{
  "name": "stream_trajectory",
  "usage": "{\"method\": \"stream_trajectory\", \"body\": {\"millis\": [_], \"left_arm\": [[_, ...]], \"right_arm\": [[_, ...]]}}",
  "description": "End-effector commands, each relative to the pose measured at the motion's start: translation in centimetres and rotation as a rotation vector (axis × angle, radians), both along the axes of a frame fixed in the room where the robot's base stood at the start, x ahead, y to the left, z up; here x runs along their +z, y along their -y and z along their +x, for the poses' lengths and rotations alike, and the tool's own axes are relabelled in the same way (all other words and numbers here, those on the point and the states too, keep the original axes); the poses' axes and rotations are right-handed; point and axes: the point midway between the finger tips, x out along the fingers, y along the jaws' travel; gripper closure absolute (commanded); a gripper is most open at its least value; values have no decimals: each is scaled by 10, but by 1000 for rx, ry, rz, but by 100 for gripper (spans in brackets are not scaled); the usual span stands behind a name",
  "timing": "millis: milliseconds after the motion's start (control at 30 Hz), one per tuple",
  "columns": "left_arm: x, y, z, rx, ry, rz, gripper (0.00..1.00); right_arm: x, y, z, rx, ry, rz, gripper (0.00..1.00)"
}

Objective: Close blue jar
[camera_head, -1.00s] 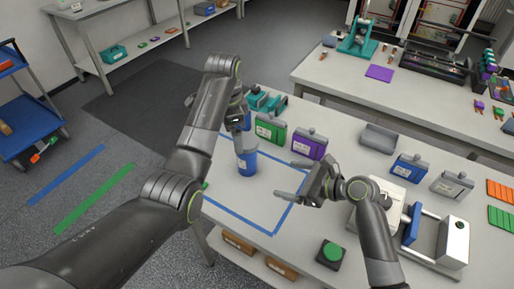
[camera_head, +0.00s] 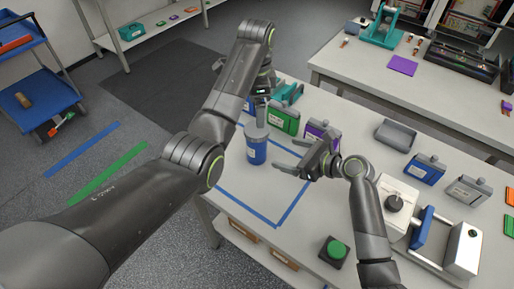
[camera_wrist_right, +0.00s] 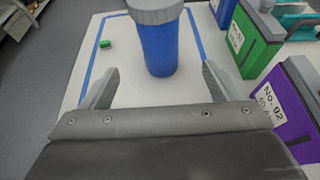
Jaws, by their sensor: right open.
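The blue jar (camera_head: 256,152) stands upright on the table inside a blue tape outline. A grey lid (camera_head: 256,131) sits on its top; I cannot tell how tightly it is seated. The jar (camera_wrist_right: 160,48) and lid (camera_wrist_right: 156,10) also show in the right wrist view. My left gripper (camera_head: 262,100) points down just above the lid; its fingers are mostly hidden, so I cannot tell whether it is open or touching. My right gripper (camera_head: 288,157) is open and empty, right of the jar, with its fingers pointing toward it. In the wrist view the jar is ahead, between the fingertips.
A green case (camera_head: 284,119) and a purple case (camera_head: 322,134) stand behind the jar. A small green block (camera_wrist_right: 105,43) lies within the tape. A green button (camera_head: 335,251) and a white device (camera_head: 462,248) are at the right front. The front table area inside the tape is clear.

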Motion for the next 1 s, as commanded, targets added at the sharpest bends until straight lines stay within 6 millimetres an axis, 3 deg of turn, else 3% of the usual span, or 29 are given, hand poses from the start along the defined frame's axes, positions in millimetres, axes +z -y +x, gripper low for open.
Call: {"method": "stream_trajectory", "body": {"millis": [200, 600, 1000], "left_arm": [[0, 0, 0, 0, 0, 0, 12], [0, 0, 0, 0, 0, 0, 12], [0, 0, 0, 0, 0, 0, 12]], "right_arm": [[-16, -33, 24, 3, -2, 1, 16], [-39, -78, 58, 3, -1, -1, 16], [-49, -96, 72, 2, 1, -2, 16]]}}
